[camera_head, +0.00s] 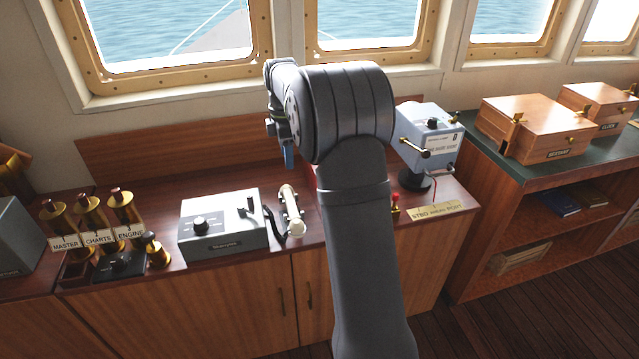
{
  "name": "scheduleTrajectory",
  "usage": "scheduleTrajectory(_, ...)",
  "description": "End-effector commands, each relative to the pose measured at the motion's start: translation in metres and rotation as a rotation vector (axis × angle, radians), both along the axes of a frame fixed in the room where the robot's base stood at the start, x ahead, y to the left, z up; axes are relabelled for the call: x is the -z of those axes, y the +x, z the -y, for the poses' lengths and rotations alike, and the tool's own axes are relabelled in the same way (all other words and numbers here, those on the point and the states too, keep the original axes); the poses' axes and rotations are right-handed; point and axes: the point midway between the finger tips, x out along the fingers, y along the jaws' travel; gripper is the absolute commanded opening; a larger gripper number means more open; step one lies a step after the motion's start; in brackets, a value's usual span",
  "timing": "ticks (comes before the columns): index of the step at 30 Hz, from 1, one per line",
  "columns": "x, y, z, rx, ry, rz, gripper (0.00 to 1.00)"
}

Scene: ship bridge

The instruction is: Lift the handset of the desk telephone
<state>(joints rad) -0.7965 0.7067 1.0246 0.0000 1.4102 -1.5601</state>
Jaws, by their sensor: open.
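The desk telephone (222,238) appears to be a pale grey box with a black knob, standing on the wooden console left of centre. A cream handset (290,205) is at its right side, long and slightly tilted, with a dark cord or cradle part between it and the box. My gripper (289,158) shows only as a small blue tip below my wrist, pointing down. It is above and behind the handset in the picture and apart from it. My gripper is open, and I see nothing held. My arm hides most of the gripper and the console to the right of the handset.
Brass voice pipes (88,215) labelled MASTER, CHARTS and ENGINE stand at the left. A blue-grey instrument (428,135) with levers stands to the right of my arm. Wooden boxes (535,128) sit on a green-topped cabinet at the right. The console behind the telephone is clear.

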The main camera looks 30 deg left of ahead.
Motion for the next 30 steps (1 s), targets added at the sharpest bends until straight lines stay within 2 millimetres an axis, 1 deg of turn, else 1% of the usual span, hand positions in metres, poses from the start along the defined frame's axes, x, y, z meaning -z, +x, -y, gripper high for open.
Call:
scheduleTrajectory(5, 0.0002, 0.0, 0.0001, 0.024, 0.0, 0.0, 0.51)
scheduleTrajectory(8, 0.0005, -0.0002, 0.0005, 0.114, 0.0, 0.0, 0.51)
scheduleTrajectory(11, 0.0009, -0.0004, 0.0012, 0.279, 0.0, 0.0, 0.51)
scheduleTrajectory(24, 0.0035, -0.0016, 0.0045, 1.18, 0.0, -0.001, 0.51)
scheduleTrajectory(27, 0.0041, -0.0018, 0.0052, 1.347, -0.001, 0.0, 0.51)
scheduleTrajectory(30, 0.0044, -0.0019, 0.0056, 1.469, -0.001, 0.0, 0.51)
